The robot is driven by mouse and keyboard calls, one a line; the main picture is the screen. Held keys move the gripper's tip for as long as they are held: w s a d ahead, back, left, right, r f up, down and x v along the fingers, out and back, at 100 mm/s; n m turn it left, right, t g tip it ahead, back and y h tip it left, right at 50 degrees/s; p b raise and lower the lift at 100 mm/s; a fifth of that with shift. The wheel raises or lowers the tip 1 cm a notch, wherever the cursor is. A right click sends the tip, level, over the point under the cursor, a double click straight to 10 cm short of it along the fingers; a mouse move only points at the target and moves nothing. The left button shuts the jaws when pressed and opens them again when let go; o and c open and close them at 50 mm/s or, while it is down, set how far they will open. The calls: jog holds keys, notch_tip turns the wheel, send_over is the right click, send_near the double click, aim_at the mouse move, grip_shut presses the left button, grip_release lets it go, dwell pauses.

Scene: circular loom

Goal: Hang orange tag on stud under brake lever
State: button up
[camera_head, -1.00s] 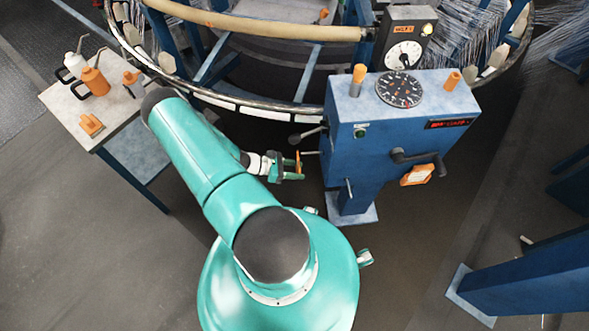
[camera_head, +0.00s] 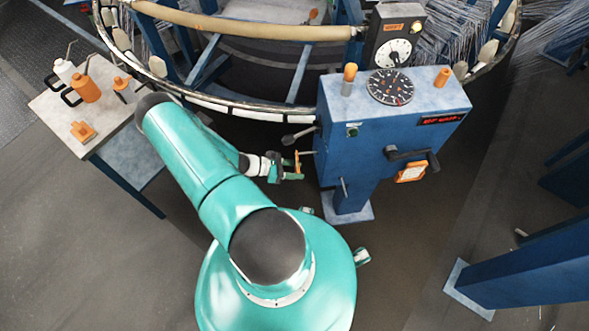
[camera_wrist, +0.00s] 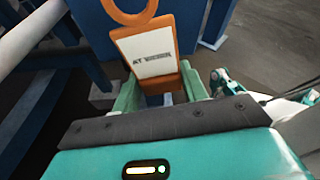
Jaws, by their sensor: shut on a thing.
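My gripper (camera_head: 296,171) is shut on the orange tag (camera_head: 298,160), just left of the blue control cabinet (camera_head: 345,150). In the wrist view the tag (camera_wrist: 150,50) stands up between my fingers (camera_wrist: 160,95). It has a white printed label and an orange ring at its top, partly cut off by the picture edge. The brake lever (camera_head: 299,135), with a dark knob, sticks out from the cabinet's left side. Below it is a short thin stud (camera_head: 308,152), close to the tag's top. I cannot tell whether the ring touches the stud, which I cannot make out in the wrist view.
A crank handle (camera_head: 405,154) and another orange-framed tag (camera_head: 411,173) are on the cabinet front. The loom's ring rail (camera_head: 240,112) curves behind my arm. A side table (camera_head: 100,125) with bottles stands at left.

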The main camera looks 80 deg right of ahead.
jog(key=shift+s+d, duration=0.1)
jog(key=shift+s, duration=0.1)
jog(key=shift+f, duration=0.25)
dwell(0.3)
jog(key=o, duration=1.2)
jog(key=shift+c, duration=0.2)
jog(key=v, duration=0.9)
jog(key=shift+f, duration=0.3)
